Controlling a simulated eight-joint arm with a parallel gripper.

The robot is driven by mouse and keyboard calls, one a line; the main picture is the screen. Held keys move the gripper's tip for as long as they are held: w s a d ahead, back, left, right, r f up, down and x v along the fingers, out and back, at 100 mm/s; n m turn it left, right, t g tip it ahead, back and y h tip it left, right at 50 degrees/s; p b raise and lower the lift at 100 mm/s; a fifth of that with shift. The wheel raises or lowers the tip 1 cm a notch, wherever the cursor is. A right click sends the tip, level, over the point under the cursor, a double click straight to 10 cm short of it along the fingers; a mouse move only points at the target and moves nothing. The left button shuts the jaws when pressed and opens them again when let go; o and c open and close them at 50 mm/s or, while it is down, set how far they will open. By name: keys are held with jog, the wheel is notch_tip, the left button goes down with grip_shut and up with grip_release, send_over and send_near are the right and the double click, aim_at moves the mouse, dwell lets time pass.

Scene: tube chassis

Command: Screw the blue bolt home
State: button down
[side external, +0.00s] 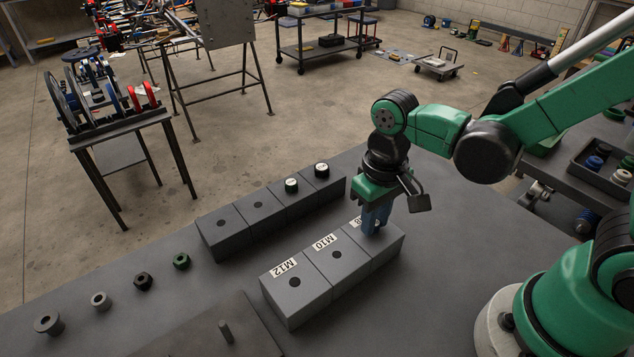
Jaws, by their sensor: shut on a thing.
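My gripper (376,222) points straight down over the far right end of the front grey block (297,306). It is shut, and blue shows at its fingertips, low against the block's top. Fingers and blue bolt cannot be clearly told apart at this size. The hole under the gripper is hidden, and its label is partly covered. The block's other two holes, labelled M12 and M10, look empty. How deep the bolt sits cannot be seen.
A second grey block (225,242) stands behind, with two white-topped round pieces (291,185) at its right end. Several nuts and collars (144,281) lie along the bench's left side. A dark plate with an upright peg (225,331) is at the front.

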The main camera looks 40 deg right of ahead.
jog(key=m, duration=0.5)
dwell(0.3)
jog(key=m, duration=0.5)
jog(key=c, duration=0.9)
grip_release()
